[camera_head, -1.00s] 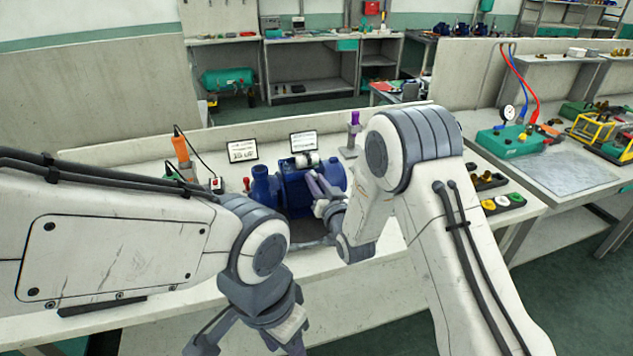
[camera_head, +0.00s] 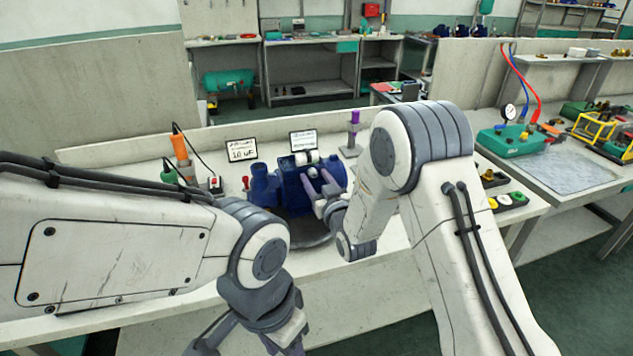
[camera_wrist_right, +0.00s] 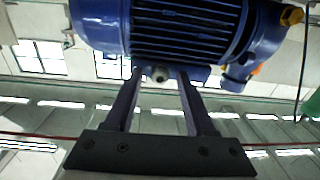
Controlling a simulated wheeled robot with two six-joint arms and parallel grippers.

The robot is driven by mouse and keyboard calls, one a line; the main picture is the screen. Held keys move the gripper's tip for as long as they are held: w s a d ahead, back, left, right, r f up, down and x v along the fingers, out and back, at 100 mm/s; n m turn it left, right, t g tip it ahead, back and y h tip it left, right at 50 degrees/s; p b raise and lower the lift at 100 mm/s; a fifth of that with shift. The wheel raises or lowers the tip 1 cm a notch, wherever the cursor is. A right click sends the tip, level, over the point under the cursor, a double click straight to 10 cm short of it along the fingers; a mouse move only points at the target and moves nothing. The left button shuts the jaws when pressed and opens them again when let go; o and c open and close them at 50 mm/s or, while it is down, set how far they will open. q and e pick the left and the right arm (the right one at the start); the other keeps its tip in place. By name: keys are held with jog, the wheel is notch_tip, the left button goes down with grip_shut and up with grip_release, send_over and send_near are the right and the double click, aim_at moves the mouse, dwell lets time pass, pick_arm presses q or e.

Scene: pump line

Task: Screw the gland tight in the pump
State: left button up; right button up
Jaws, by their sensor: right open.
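The blue pump (camera_head: 264,190) stands on the bench, with its finned body also filling the top of the right wrist view (camera_wrist_right: 185,28). A small grey round stub (camera_wrist_right: 160,74) shows at the pump's edge between my right fingers in that view. I cannot tell for sure whether it is the gland. My right gripper (camera_head: 319,177) is open at the pump's near right side, its fingers (camera_wrist_right: 158,78) apart and no contact with the stub visible. A pale cylinder (camera_head: 307,157) sits on top of the pump. My left gripper (camera_head: 252,343) hangs low in front, partly cut off by the frame.
A purple-topped post (camera_head: 353,130) stands behind right. A dark tray of coloured parts (camera_head: 508,201) lies right of my right arm.

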jog(key=shift+f+n+b, duration=0.15)
jog(key=shift+n+b, duration=0.6)
jog(key=shift+n, duration=0.75)
jog(key=shift+b, duration=0.45)
grip_shut()
jog(key=shift+m+b, duration=0.55)
jog(key=shift+m, duration=0.25)
jog(key=shift+r+m, duration=0.2)
jog(key=shift+m, duration=0.5)
